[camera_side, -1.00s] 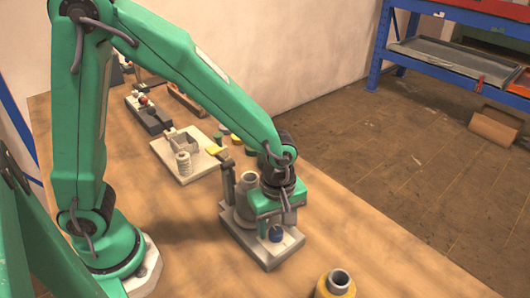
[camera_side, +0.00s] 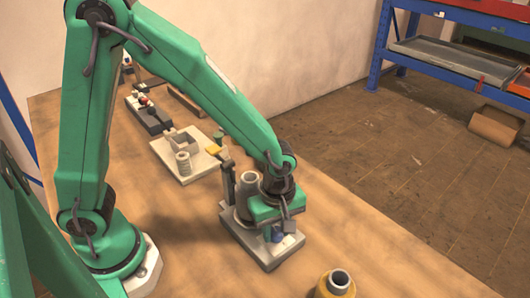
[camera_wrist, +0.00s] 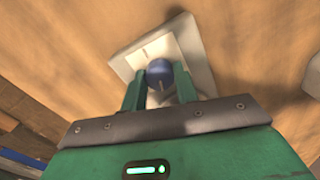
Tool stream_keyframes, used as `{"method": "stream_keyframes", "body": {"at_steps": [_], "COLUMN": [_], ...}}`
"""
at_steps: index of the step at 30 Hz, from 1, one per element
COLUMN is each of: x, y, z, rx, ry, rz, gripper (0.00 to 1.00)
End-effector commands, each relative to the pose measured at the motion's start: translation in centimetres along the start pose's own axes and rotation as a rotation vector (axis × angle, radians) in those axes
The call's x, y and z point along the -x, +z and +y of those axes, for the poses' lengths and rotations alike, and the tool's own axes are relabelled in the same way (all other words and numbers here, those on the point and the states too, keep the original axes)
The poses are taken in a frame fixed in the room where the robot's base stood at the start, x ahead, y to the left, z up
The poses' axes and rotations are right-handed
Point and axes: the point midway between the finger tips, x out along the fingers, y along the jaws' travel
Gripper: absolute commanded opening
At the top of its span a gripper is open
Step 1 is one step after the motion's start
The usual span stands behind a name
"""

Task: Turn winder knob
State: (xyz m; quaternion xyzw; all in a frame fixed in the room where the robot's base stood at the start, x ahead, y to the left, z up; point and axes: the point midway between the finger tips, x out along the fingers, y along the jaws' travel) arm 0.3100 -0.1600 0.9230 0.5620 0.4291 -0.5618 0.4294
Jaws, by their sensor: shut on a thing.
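The winder is a grey unit on a table, with a flat base (camera_side: 262,254), a grey cylinder (camera_side: 247,190) and a dark upright post (camera_side: 228,182). Its blue round knob (camera_side: 277,236) sits at the front of the base, partly covered by my gripper. In the wrist view the knob (camera_wrist: 159,70) lies between the two green fingers, over a pale square plate (camera_wrist: 192,48). A pale line shows on the knob. My gripper (camera_wrist: 159,86) points down and is shut on the knob; the fingers show on its left and right sides.
A yellow spool (camera_side: 335,285) with a grey core stands at the front edge of the view. A pale tray (camera_side: 187,170) with a white spool and a small box lies behind the winder. The table right of the winder is clear.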

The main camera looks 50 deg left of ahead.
Motion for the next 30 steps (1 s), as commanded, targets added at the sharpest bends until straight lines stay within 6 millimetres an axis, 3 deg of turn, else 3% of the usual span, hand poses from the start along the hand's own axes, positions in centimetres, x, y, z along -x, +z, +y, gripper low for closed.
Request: {"method": "stream_keyframes", "body": {"at_steps": [8, 30], "x": [0.02, 0.0], "y": [0.03, 0.12], "z": [-0.01, -0.04], "rx": [-0.071, -0.518], "ry": [-0.001, -0.001], "rz": [0.0, 0.0], "gripper": [0.07, 0.07]}}
